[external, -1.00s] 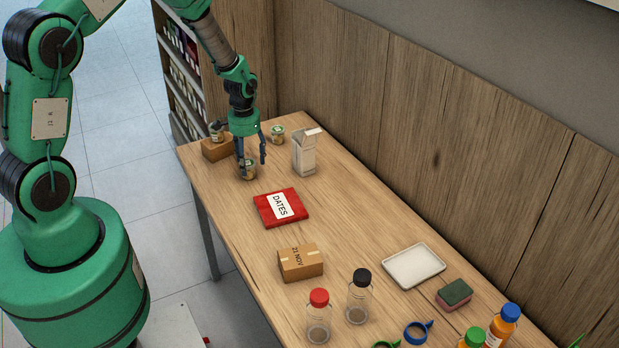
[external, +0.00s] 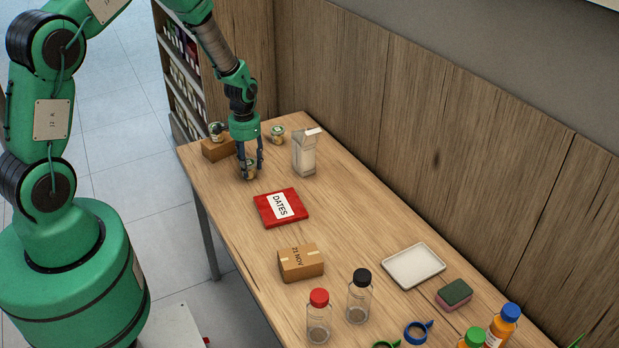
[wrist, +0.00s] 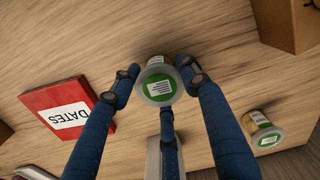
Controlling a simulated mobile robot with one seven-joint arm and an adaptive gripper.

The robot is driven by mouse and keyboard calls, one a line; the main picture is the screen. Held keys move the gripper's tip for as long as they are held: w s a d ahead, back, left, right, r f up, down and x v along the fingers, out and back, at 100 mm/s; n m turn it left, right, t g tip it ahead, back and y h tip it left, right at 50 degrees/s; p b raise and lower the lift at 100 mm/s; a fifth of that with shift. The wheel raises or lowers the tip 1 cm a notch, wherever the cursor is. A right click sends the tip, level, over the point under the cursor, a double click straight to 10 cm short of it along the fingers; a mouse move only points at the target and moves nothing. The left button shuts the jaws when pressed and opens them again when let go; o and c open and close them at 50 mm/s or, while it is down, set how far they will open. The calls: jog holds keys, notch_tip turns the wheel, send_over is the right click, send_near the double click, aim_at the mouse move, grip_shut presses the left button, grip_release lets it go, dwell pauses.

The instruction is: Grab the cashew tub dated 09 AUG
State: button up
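A second tub (external: 278,135) stands behind to the right and also shows in the wrist view (wrist: 264,134). I cannot read the date on any tub.
A white carton (external: 304,155) stands close to the right of my gripper. A red DATES packet (external: 262,210) lies in front of it. A box marked 21 NOV (external: 300,263), bottles and a white tray (external: 413,266) are farther along. A wooden wall runs behind the table.

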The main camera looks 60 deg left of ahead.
aim_at(248, 162)
dwell(0.4)
jog(key=shift+r, duration=0.85)
notch_tip(248, 162, up, 2)
jog(key=shift+r+p, duration=0.15)
jog(key=shift+p, duration=0.3)
jog(key=s+d, duration=0.2)
jog(key=s, duration=0.2)
jog(key=s+d+p, duration=0.1)
jog(key=s+d, duration=0.1)
jog(key=s, duration=0.3)
jog(key=s+d+r, duration=0.1)
jog(key=s+d, duration=0.2)
jog(key=s, duration=0.2)
jog(key=shift+s, duration=0.25)
